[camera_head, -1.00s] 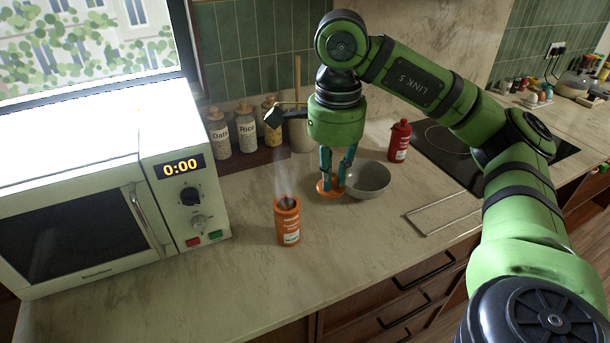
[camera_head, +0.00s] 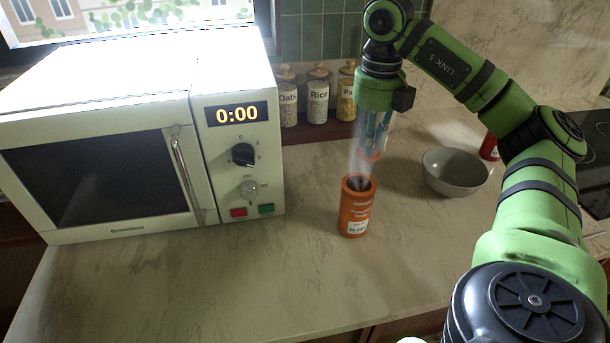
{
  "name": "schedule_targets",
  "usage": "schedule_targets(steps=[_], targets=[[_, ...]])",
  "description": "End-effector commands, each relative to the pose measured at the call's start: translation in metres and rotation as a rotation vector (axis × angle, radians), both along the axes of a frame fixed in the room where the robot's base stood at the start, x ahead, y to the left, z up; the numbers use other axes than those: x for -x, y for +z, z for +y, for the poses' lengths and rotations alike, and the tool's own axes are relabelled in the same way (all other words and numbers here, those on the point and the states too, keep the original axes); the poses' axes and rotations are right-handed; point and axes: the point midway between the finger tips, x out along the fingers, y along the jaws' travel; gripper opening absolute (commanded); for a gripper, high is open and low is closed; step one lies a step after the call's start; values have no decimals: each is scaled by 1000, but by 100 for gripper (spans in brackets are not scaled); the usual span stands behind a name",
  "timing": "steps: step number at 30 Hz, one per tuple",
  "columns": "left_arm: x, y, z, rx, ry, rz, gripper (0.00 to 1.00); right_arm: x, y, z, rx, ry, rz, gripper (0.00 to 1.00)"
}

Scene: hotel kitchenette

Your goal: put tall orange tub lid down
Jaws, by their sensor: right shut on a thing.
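The tall orange tub (camera_head: 355,212) stands upright and uncovered on the counter, and pale steam rises from its dark opening. My right gripper (camera_head: 374,138) points down behind and above the tub, partly veiled by the steam. It is shut on the orange lid (camera_head: 371,154), which shows just beyond the tub's rim. The lid looks clear of the tub, but its exact height above the counter is hard to tell. My left gripper is not in view.
A grey bowl (camera_head: 455,174) stands right of the tub. A white microwave (camera_head: 150,140) fills the left. Several jars (camera_head: 318,97) line the back wall. A red bottle (camera_head: 489,146) is partly hidden by my arm. The counter in front of the tub is bare.

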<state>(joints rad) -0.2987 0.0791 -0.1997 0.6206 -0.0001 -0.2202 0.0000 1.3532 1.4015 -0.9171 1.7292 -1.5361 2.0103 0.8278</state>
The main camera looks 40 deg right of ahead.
Motion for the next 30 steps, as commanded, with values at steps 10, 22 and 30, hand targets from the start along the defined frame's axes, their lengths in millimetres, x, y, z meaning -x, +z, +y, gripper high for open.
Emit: schedule_targets(steps=[10,22,30], targets=[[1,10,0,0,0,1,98,-72,-42,26,-2,1,4,4],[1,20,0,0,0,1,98,-104,-78,35,1,0,6,4],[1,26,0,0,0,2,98,-104,-107,35,0,1,1,4]])
